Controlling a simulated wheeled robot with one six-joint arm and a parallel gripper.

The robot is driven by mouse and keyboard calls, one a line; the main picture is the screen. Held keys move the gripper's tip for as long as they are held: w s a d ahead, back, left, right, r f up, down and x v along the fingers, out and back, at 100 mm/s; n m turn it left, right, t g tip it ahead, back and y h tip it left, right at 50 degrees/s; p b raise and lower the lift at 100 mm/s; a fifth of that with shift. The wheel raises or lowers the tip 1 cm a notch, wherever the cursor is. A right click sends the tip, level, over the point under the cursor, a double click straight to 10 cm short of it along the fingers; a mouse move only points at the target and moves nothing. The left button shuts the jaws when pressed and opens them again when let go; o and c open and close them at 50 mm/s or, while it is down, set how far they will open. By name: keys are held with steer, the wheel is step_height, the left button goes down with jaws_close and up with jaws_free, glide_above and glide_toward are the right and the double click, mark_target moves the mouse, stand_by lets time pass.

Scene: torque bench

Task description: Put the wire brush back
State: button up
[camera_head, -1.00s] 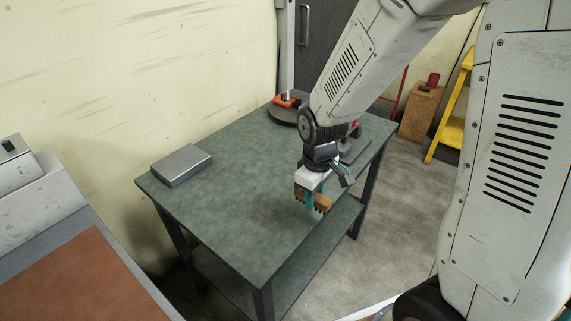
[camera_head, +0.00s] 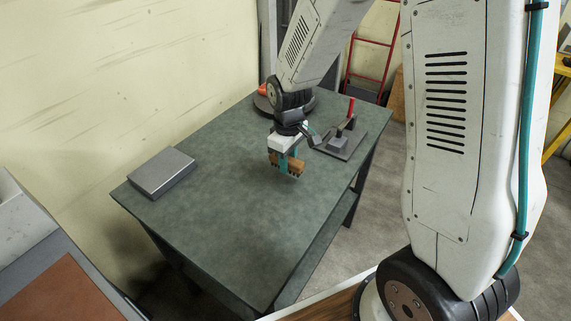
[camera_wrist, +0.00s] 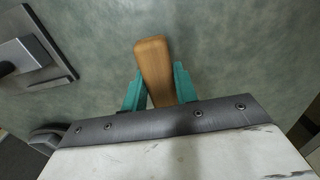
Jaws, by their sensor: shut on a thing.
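The wire brush (camera_head: 294,167) has a wooden handle and dark bristles that point down. My gripper (camera_head: 284,165) is shut on it and holds it just above the green-topped bench (camera_head: 225,215), near the middle. A small shadow lies below it. In the wrist view the brush (camera_wrist: 153,68) shows its plain wooden handle between the two teal fingers of my gripper (camera_wrist: 158,90). The bristles are hidden there.
A dark plate with a block and red-handled clamp (camera_head: 340,144) lies on the bench right of the brush. A grey metal box (camera_head: 161,173) sits at the left edge. A round dark base (camera_head: 262,104) stands at the back. The bench front is clear.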

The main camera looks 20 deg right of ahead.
mark_target(289, 170)
steer(key=shift+s+f, duration=0.1)
steer(key=shift+f, duration=1.65)
steer(key=shift+f, duration=0.1)
steer(key=o, duration=1)
step_height(289, 170, up, 11)
steer(key=shift+f, duration=0.1)
steer(key=shift+s+d+r, duration=0.1)
steer(key=shift+s+r, duration=0.05)
steer(key=shift+r, duration=0.8)
steer(key=s+d+r+m, duration=0.1)
steer(key=s+r, duration=0.3)
steer(key=s, duration=0.4)
steer(key=s+d+r+m, duration=0.1)
steer(key=s+r+m, duration=0.2)
steer(key=s+r, duration=0.2)
steer(key=s+d+r+m+t, duration=0.1)
steer(key=s+r, duration=0.3)
steer(key=s, duration=0.7)
steer(key=shift+s+r+m, duration=0.25)
steer(key=shift+s+m, duration=0.05)
steer(key=shift+m, duration=0.6)
